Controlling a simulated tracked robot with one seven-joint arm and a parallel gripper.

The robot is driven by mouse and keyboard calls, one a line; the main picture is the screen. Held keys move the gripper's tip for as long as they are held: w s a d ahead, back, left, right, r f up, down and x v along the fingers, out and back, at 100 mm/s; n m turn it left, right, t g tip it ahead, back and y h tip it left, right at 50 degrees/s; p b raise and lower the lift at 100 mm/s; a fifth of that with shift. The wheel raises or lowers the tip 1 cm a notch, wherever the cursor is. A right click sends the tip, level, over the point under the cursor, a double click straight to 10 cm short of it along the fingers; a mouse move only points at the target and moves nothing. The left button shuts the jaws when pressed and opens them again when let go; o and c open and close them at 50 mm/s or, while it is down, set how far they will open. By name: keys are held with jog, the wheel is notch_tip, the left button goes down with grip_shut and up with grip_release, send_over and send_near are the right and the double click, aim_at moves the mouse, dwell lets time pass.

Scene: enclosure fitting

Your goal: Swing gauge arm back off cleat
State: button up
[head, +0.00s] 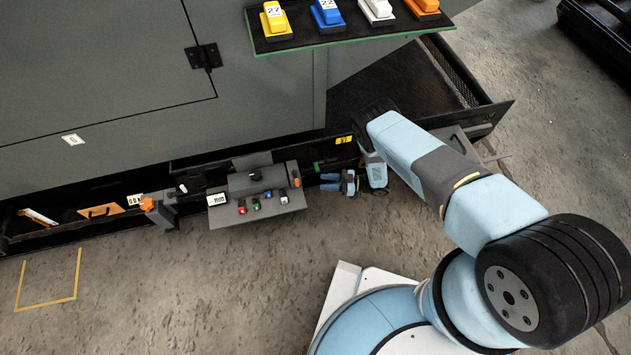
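My arm reaches from the lower right to the low front of the grey enclosure (110,85). My gripper (328,182) is small in the head view, low beside the right end of a grey control box (258,212); I cannot tell whether its fingers are open or shut, or touch anything. An orange-tipped lever (296,178) stands at the box's right end, just left of my gripper. Another orange-ended grey piece (158,208) stands left of the box. I cannot tell which part is the gauge arm, and I cannot make out the cleat.
A green-edged shelf (350,42) with numbered coloured blocks overhangs the enclosure front. A dark open drawer (480,112) juts out at right. The control box has several coloured knobs. A yellow marked outline (46,304) lies on the floor at left. Concrete floor in front is clear.

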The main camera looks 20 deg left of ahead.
jog(key=shift+v, duration=0.95)
